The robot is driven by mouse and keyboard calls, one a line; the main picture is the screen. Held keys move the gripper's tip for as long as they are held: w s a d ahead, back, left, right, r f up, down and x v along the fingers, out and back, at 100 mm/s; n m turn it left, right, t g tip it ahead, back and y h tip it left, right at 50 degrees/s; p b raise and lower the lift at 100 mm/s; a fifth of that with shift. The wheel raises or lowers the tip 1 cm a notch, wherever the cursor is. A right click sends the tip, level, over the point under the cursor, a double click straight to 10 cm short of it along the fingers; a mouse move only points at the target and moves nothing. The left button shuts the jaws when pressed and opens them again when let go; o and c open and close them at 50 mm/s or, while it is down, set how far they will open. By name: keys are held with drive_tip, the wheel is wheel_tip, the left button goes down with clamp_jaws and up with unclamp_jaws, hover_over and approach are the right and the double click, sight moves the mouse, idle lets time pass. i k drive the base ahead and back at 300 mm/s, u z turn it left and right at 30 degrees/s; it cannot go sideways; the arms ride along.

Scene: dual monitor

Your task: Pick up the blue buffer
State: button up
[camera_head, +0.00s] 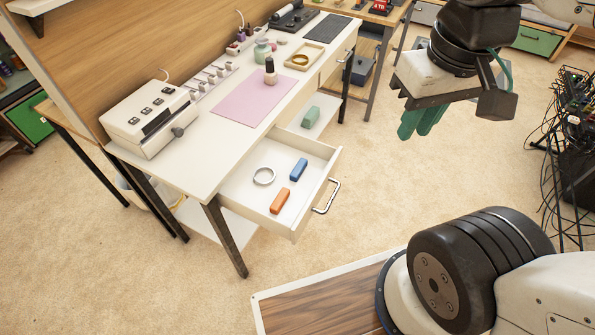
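The blue buffer (299,169) is a small block lying in the open white drawer (240,206), toward its back right. An orange buffer (280,201) lies nearer the drawer's front, and a silver ring (264,176) lies to the left of both. My gripper (420,122) is at the upper right, raised over the floor and well apart from the drawer. Its green fingers point down, side by side. I see nothing held between them, but the angle does not show whether they are open or shut.
The drawer's metal handle (328,197) sticks out to the right. A green block (310,115) lies on a white surface beyond the drawer. The white desk (185,175) holds a pink mat (245,101), a nail polish bottle (270,72) and a white machine (146,115). Carpet lies clear right of the drawer.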

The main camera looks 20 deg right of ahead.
sight(300, 166)
drive_tip(key=z, duration=0.8)
drive_tip(key=i, duration=0.35)
drive_tip(key=u, duration=1.1)
